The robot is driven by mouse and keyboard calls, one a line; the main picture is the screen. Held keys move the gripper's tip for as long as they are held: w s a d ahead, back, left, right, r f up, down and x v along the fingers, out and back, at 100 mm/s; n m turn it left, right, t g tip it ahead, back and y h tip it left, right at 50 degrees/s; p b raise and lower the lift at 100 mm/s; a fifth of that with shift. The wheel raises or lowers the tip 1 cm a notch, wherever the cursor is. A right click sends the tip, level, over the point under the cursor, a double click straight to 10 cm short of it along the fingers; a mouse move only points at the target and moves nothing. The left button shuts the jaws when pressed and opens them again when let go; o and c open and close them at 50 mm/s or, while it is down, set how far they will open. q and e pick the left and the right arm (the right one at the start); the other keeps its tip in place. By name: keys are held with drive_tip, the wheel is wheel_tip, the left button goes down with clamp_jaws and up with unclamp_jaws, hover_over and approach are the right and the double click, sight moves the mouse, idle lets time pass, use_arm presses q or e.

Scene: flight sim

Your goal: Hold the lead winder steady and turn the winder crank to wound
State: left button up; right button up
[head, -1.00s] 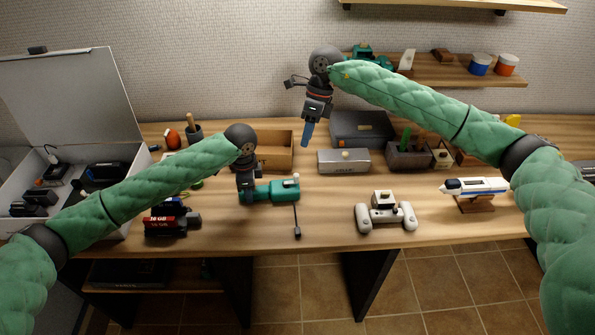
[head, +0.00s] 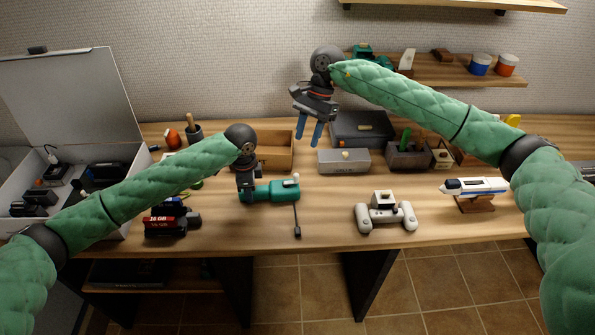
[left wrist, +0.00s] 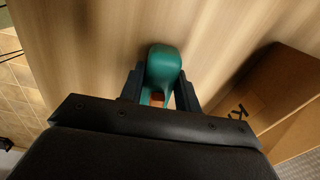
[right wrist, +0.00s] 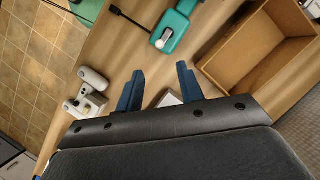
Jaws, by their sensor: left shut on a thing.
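The lead winder (head: 278,192) is a teal body lying on the table, with a dark cable hanging from it toward the front edge. Its crank, with a pale knob (head: 296,177), is at its right end. My left gripper (head: 247,195) is shut on the left end of the winder; in the left wrist view the fingers (left wrist: 160,92) straddle the teal body (left wrist: 163,66). My right gripper (head: 309,133) is open and empty, high above the table behind the winder. In the right wrist view the winder (right wrist: 172,28) and knob (right wrist: 165,40) lie beyond the open fingers (right wrist: 160,85).
An open wooden box (head: 277,153) stands behind the winder, with a grey box (head: 344,161) to its right. Dark memory modules (head: 172,224) lie to the left. Table around the cable is clear.

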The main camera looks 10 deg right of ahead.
drive_tip(key=x, duration=1.2)
drive_tip(key=shift+c, duration=0.2)
clamp_jaws()
